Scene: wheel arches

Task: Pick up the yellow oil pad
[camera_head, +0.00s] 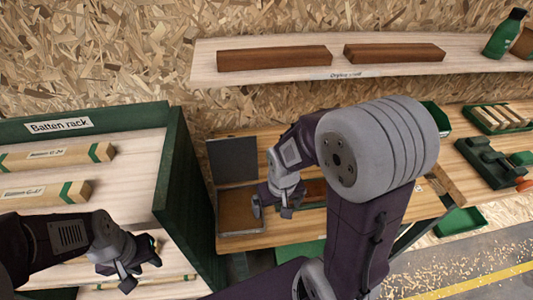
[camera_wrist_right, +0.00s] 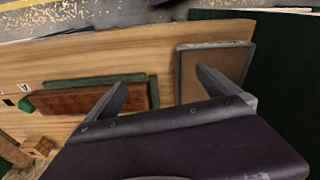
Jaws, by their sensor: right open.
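I cannot make out a distinctly yellow pad in either view. An open grey case (camera_head: 238,231) with a raised lid lies on the workbench, and its inside is flat tan-brown. It also shows in the right wrist view (camera_wrist_right: 182,75). My right gripper (camera_head: 272,208) is open and empty above the bench, beside and partly over the case's right side. In the right wrist view its fingers (camera_wrist_right: 163,88) are spread, one over the case and one over a reddish-brown block (camera_wrist_right: 75,98) on a green base. My left gripper (camera_head: 140,272) looks open and empty by the batten rack.
The green-sided batten rack (camera_head: 183,190) stands left of the workbench (camera_head: 235,242) and holds wooden battens (camera_head: 60,155). A wall shelf (camera_head: 285,74) with two brown blocks hangs above. A tray of blocks (camera_head: 497,117) and a dark green tool (camera_head: 490,160) lie at right.

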